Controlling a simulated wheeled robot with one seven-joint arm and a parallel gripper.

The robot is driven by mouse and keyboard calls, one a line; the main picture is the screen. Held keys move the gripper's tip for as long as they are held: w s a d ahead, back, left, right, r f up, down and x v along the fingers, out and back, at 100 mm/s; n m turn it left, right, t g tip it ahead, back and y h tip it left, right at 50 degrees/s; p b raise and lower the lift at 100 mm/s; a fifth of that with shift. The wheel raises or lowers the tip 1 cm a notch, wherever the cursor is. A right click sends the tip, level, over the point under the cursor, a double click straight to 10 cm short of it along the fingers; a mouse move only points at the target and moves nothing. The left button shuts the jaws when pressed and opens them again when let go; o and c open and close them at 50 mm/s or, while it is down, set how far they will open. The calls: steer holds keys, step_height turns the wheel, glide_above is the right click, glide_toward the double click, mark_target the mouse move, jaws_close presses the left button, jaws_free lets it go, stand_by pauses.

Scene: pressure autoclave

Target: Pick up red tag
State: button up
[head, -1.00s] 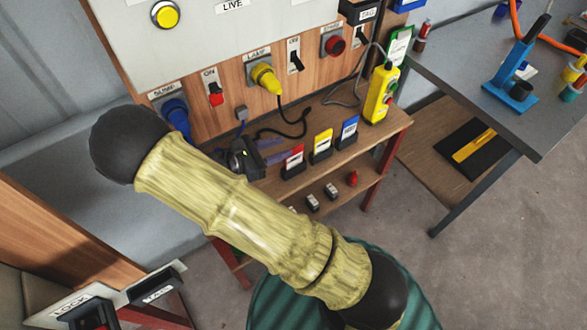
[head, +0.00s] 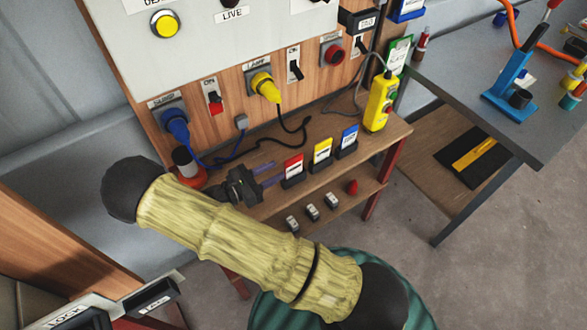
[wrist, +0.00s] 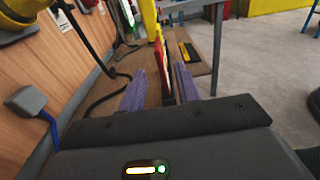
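The red tag (head: 293,165) stands upright in a small dark holder on the wooden shelf, leftmost in a row with a yellow tag (head: 322,149) and a blue tag (head: 349,136). My gripper (head: 276,172) is just left of the red tag, its purple fingers pointing at it. In the wrist view the fingers are apart, and the red tag (wrist: 159,65) shows edge-on in line with the gap between them, near the fingertips. I cannot tell whether either finger touches it. The gap looks empty nearer the palm.
A yellow pendant control (head: 379,101) stands at the shelf's right end. Cables from the blue plug (head: 176,124) and yellow plug (head: 265,86) lie behind the gripper. Several small padlock-like items (head: 312,212) sit on the lower shelf. A grey table (head: 450,80) is at right.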

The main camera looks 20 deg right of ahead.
mark_target(302, 159)
steer(key=shift+w+d+f, duration=0.2)
steer(key=shift+d+f, duration=0.05)
steer(key=shift+d, duration=0.35)
steer(key=shift+w+d+f, duration=0.15)
steer(key=shift+d+f, duration=0.1)
steer(key=shift+d, duration=0.3)
steer(key=shift+d, duration=0.1)
steer(key=p+x, duration=0.1)
steer(key=x, duration=0.4)
jaws_close()
